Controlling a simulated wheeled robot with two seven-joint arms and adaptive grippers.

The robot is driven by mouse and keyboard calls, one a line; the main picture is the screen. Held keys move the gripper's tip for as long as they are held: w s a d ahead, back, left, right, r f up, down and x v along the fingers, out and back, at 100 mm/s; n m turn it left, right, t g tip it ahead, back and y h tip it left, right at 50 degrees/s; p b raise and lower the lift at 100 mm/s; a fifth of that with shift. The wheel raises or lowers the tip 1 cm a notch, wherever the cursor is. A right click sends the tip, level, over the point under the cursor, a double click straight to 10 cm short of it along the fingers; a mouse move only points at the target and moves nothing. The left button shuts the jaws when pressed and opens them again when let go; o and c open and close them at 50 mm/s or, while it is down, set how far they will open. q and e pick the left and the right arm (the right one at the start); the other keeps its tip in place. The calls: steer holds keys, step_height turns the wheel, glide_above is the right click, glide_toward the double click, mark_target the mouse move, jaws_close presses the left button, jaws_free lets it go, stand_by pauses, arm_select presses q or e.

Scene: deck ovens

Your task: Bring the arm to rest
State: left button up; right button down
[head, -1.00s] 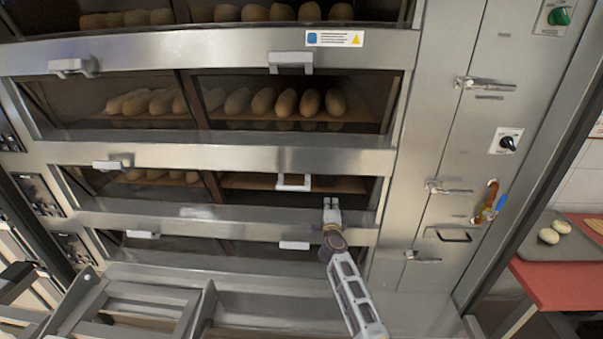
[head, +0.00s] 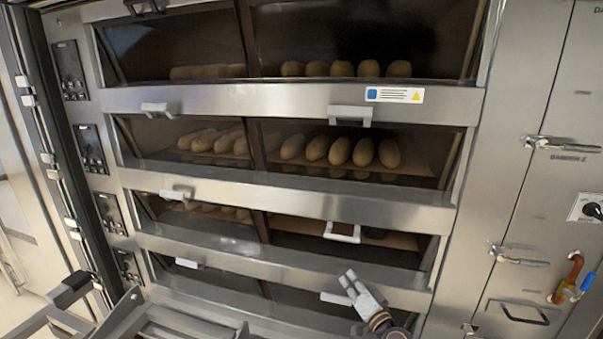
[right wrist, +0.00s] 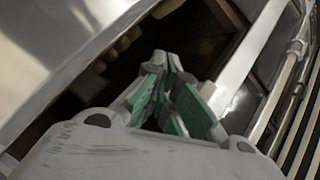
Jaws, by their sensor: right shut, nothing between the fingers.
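My right gripper (head: 349,278) is in the lower middle of the head view, in front of the lower oven decks. Its fingers are together with nothing between them. In the right wrist view its green-padded fingers (right wrist: 166,75) point toward the dark opening of a deck. The white handle (head: 342,232) of the third deck is above the gripper, apart from it in the picture. The bottom deck's handle (head: 336,299) is just to its left; I cannot tell the gap in depth. My left gripper is not in view.
The deck oven's glass doors show several loaves (head: 340,151) inside. A metal frame (head: 150,318) stands low at the left, in front of the oven.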

steer(key=s+a+f+n+g, duration=0.1)
steer(key=s+f+n+g, duration=0.3)
steer(key=s, duration=0.4)
steer(key=s+a+f+n+g, duration=0.25)
steer(key=s+f+g, duration=0.2)
steer(key=s, duration=0.35)
steer(key=s+d+f+n+g+h, duration=0.1)
steer(key=s+d+f+g+h, duration=0.15)
steer(key=s+d, duration=0.5)
steer(key=s+d+f+n+g+h, duration=0.15)
steer(key=s+d+h, duration=0.25)
steer(key=s, duration=0.7)
step_height(320, 180, down, 32)
steer(key=s+f+g, duration=0.1)
steer(key=s+g, duration=0.1)
steer(key=s+d+f, duration=0.1)
steer(key=s+f, duration=0.9)
steer(key=s, duration=0.1)
steer(key=s+d+f+g, duration=0.1)
steer(key=s+d+f, duration=0.1)
steer(key=s+f, duration=0.7)
steer(key=s+b, duration=0.1)
steer(key=s, duration=0.1)
steer(key=shift+s+d+f, duration=0.3)
steer(key=shift+f, duration=0.1)
